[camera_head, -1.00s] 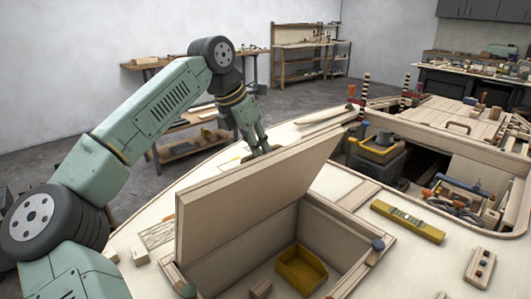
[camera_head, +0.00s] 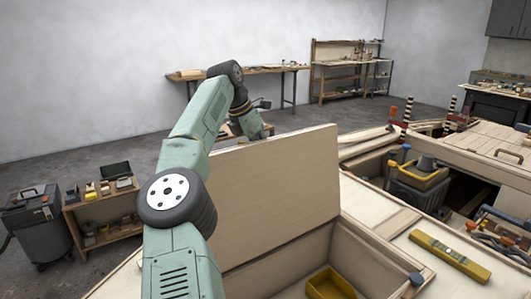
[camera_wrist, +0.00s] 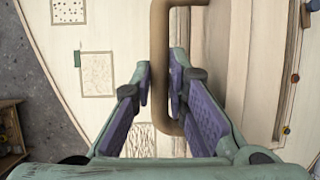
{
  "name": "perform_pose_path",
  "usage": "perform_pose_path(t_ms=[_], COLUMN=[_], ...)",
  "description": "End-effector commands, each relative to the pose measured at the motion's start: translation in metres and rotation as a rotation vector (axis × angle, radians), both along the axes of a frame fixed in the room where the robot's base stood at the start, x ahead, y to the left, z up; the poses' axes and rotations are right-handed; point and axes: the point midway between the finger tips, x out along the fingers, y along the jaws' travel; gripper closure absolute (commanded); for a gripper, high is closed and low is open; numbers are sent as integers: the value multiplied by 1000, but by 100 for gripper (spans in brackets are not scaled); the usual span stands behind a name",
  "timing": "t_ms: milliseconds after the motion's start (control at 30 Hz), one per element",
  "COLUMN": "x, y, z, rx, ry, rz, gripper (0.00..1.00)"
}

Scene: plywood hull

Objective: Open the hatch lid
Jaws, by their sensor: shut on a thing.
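The hatch lid (camera_head: 275,190), a pale plywood panel, stands steeply raised at the left side of its opening in the head view. Its underside faces the camera. My gripper is on the lid's far side, and its fingertips are hidden there. In the wrist view my gripper (camera_wrist: 162,82) has its purple-padded fingers around the brown bar handle (camera_wrist: 159,45) of the lid, shut on it. The open hatch compartment (camera_head: 345,250) shows to the right of the lid, with a yellow bin (camera_head: 330,284) inside.
A yellow level (camera_head: 450,256) lies on the deck right of the opening. A second opening (camera_head: 405,180) behind holds a dark tool box and tools. A workbench (camera_head: 245,70) runs along the back wall.

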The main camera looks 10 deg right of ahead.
Motion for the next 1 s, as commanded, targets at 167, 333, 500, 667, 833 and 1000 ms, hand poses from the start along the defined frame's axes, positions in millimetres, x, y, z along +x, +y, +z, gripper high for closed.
perform_pose_path(t_ms=[167,333,500,667,833,1000], x=[8,12,13,14,14,13], y=[5,7,7,8,8,8], z=[-13,-14,-15,-14,-14,-13], rx=[13,12,11,11,12,11], ry=[7,2,0,0,0,0], rz=[9,11,14,15,16,15], gripper=[100,100,100,100,78,67])
